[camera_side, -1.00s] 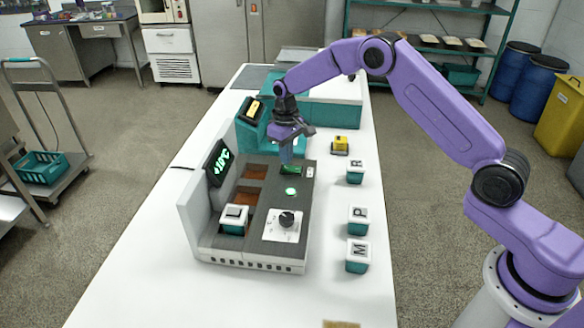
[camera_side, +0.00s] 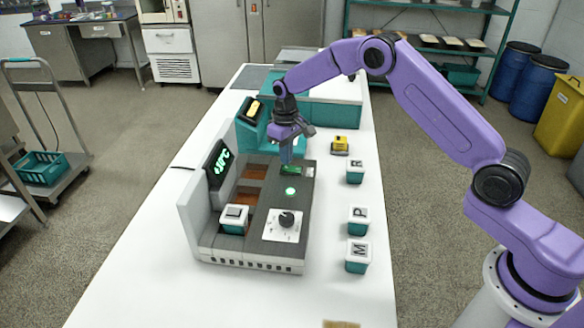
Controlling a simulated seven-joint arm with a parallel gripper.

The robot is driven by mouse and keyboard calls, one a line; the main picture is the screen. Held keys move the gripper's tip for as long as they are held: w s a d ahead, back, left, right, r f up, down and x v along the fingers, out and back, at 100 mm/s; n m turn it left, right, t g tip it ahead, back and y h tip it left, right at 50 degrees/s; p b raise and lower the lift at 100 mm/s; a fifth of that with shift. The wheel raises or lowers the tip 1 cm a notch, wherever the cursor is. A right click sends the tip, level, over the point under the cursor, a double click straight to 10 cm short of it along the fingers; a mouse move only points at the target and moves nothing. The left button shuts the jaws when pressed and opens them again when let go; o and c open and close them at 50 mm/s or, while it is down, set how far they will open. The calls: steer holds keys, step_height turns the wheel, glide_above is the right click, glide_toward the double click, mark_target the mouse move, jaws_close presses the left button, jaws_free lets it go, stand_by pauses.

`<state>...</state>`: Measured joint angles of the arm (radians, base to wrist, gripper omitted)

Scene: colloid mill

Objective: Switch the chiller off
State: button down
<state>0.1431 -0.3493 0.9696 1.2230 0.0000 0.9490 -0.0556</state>
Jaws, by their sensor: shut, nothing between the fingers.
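The chiller (camera_side: 262,248) is a grey box on the white table with an upright back panel. Its tilted black display (camera_side: 218,163) shows green characters too small to read surely. A green switch (camera_side: 291,169) sits near the far end of its dark top. A round green light (camera_side: 290,191) glows nearer the camera, and a black knob (camera_side: 286,219) stands on a white dial plate. My gripper (camera_side: 287,160) is shut and empty, pointing down at the green switch and partly covering it. I cannot tell whether the fingertips touch it.
White-topped teal blocks lettered R (camera_side: 355,171), P (camera_side: 358,219) and M (camera_side: 358,257) stand to the right. Another block (camera_side: 234,219) sits in a chiller recess. A yellow object (camera_side: 340,145) and a teal machine (camera_side: 250,128) stand behind. The table's front is mostly clear.

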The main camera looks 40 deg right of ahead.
mark_target(286, 167)
steer(key=shift+f, duration=1.05)
stand_by(0.5)
steer(key=shift+r, duration=3.55)
